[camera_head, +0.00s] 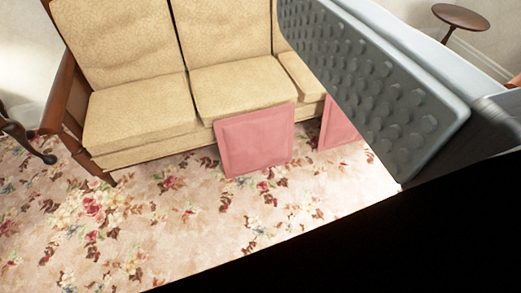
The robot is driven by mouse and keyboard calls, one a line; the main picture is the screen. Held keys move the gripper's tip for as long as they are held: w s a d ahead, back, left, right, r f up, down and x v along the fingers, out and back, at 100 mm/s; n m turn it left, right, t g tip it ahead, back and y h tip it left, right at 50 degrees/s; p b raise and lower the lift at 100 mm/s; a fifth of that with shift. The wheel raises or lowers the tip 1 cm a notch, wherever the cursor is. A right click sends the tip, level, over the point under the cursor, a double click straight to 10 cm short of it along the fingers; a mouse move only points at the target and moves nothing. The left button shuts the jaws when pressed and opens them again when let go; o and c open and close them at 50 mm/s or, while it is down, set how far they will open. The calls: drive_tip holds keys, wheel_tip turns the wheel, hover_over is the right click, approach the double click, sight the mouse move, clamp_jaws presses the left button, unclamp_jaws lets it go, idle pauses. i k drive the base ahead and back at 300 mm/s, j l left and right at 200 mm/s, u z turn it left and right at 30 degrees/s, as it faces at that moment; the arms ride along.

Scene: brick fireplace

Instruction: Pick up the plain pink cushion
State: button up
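A plain pink cushion (256,141) leans upright against the front of the beige sofa, its lower edge on the flowered carpet. A second pink shape (339,125), perhaps another cushion, stands to its right and is partly hidden behind my gripper. My gripper (375,85) fills the upper right, close to the camera. One grey finger pad with round bumps shows, and nothing is seen held against it. The other finger is not clearly visible, so its opening cannot be told. The gripper appears above and to the right of the cushion in the picture, apart from it.
The beige sofa (140,112) with a wooden arm stands behind the cushions. A small round wooden table (461,16) is at the top right. A dark curved furniture leg (30,143) is at the left edge. The flowered carpet (190,215) in front is clear; black covers the lower right.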

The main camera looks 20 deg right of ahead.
sight(249, 142)
drive_tip(key=i+l, duration=0.25)
drive_tip(key=l, duration=0.15)
drive_tip(key=i+l, duration=0.2)
drive_tip(key=l, duration=0.15)
drive_tip(key=i+l, duration=0.25)
drive_tip(key=l, duration=0.15)
drive_tip(key=i+l+u, duration=0.1)
drive_tip(key=i+l, duration=0.15)
drive_tip(key=l, duration=0.15)
drive_tip(key=i+l, duration=0.2)
drive_tip(key=l, duration=0.2)
drive_tip(key=i+l, duration=0.25)
drive_tip(key=l, duration=0.15)
